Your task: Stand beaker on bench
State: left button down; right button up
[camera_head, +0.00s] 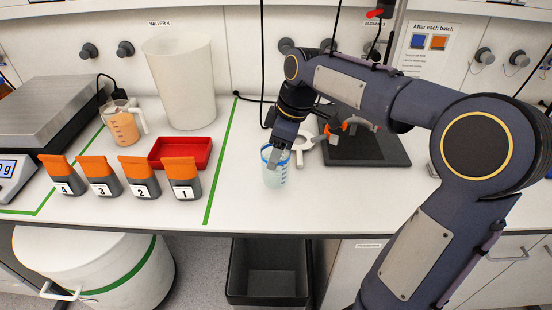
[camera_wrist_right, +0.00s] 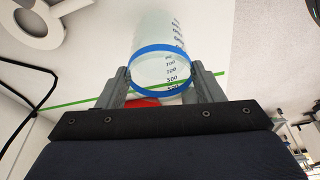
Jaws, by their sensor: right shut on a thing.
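The beaker (camera_head: 274,176) is clear with a blue rim and printed graduations, and it looks about upright near the front of the white bench (camera_head: 240,205), right of the green line. My right gripper (camera_head: 279,155) is shut on it near the rim. In the right wrist view the beaker (camera_wrist_right: 158,45) sits between the two fingers of the right gripper (camera_wrist_right: 160,85). I cannot tell whether its base touches the bench. My left gripper is not in view.
Left of the green line (camera_head: 221,157) stand several numbered orange-lidded containers (camera_head: 141,186), a red tray (camera_head: 201,153), a jug of orange liquid (camera_head: 122,126) and a tall white bin (camera_head: 183,85). A dark stand base (camera_head: 370,151) is to the right. A dark open bin (camera_head: 268,270) is below.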

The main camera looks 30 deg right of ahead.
jog(key=shift+w+f, duration=0.25)
jog(key=shift+f, duration=0.1)
jog(key=shift+d+x, duration=0.15)
jog(key=shift+x, duration=0.65)
jog(key=shift+d+x, duration=0.2)
jog(key=shift+x, duration=0.6)
jog(key=shift+s+f, duration=0.1)
jog(key=shift+s, duration=0.05)
jog(key=shift+f+b, duration=0.15)
jog(key=shift+b, duration=0.15)
jog(key=o, duration=1.5)
